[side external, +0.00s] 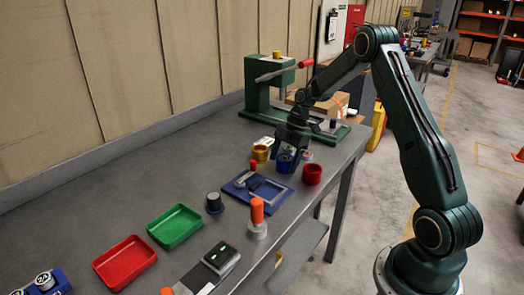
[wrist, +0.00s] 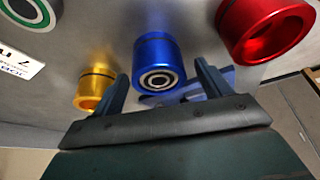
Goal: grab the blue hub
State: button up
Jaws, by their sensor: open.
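The blue hub (side external: 286,162) stands on the grey workbench near its far end. In the wrist view the blue hub (wrist: 158,62) shows a bearing in its face and sits between my finger tips. My gripper (side external: 291,150) is directly over it in the side view, pointing down. In the wrist view my gripper (wrist: 160,85) is open, one finger to each side of the hub, with visible gaps. I cannot tell whether either finger touches it. Part of the hub is hidden behind the gripper in the side view.
A yellow hub (side external: 261,152) stands to the left and a red hub (side external: 312,174) to the right, both close by. A blue fixture (side external: 257,190), an orange-handled tool (side external: 257,218) and a green press (side external: 272,85) are near. Green (side external: 175,226) and red (side external: 125,263) trays lie nearer the camera.

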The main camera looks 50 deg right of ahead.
jog(key=shift+c, duration=0.3)
jog(key=c, duration=1.2)
jog(key=shift+r, duration=0.15)
notch_tip(320, 180, up, 20)
jog(key=shift+f, duration=0.2)
dwell(0.9)
